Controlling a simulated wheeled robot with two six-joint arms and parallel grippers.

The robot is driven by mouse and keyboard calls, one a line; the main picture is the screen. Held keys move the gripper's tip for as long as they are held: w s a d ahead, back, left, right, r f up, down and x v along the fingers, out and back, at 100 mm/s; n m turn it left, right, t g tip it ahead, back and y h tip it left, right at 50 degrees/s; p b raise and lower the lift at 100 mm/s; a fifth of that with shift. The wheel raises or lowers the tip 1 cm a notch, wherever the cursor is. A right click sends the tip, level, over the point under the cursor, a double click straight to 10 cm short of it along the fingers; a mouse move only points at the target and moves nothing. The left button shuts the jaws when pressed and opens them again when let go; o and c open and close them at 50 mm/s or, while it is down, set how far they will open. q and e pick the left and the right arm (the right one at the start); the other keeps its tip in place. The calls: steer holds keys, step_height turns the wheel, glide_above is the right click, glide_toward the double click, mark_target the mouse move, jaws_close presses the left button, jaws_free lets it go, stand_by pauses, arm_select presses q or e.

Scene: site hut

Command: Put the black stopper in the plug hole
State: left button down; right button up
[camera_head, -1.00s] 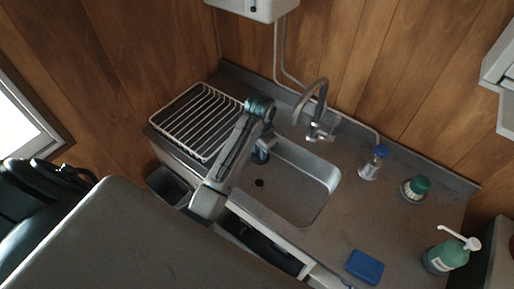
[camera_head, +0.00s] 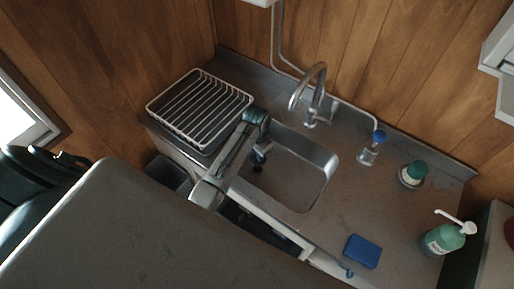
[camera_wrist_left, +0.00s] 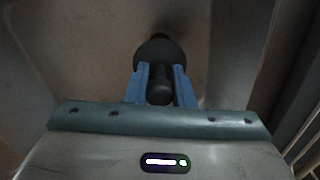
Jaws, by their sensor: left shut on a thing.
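In the left wrist view my left gripper (camera_wrist_left: 160,72) is shut on the black stopper (camera_wrist_left: 160,52). Its blue fingers hold the narrow knob from both sides, and the wide round part points away over the sink floor. In the head view the left gripper (camera_head: 261,156) is low inside the left part of the steel sink (camera_head: 296,176). A dark spot shows just below the fingertips, where the plug hole lies; I cannot tell stopper from hole there. In the wrist view a small dark patch shows just beyond the stopper, with the hole otherwise hidden. My right gripper is out of view.
A white wire dish rack (camera_head: 200,108) stands left of the sink. The tap (camera_head: 315,95) arches behind it. A blue-capped bottle (camera_head: 371,148), a green-capped jar (camera_head: 412,174), a green pump bottle (camera_head: 443,239) and a blue sponge (camera_head: 363,251) stand or lie on the right of the counter.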

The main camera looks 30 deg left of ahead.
arm_select(q)
step_height(320, 180, down, 4)
steer(key=shift+r+b, duration=0.15)
steer(key=shift+b, duration=0.55)
steer(key=shift+f+b, duration=0.65)
steer(key=shift+f, duration=0.95)
steer(key=shift+p, duration=0.45)
steer(key=shift+f, duration=0.15)
steer(key=shift+f, duration=0.25)
steer(key=c, duration=1.3)
jaws_free()
steer(key=shift+o, duration=0.7)
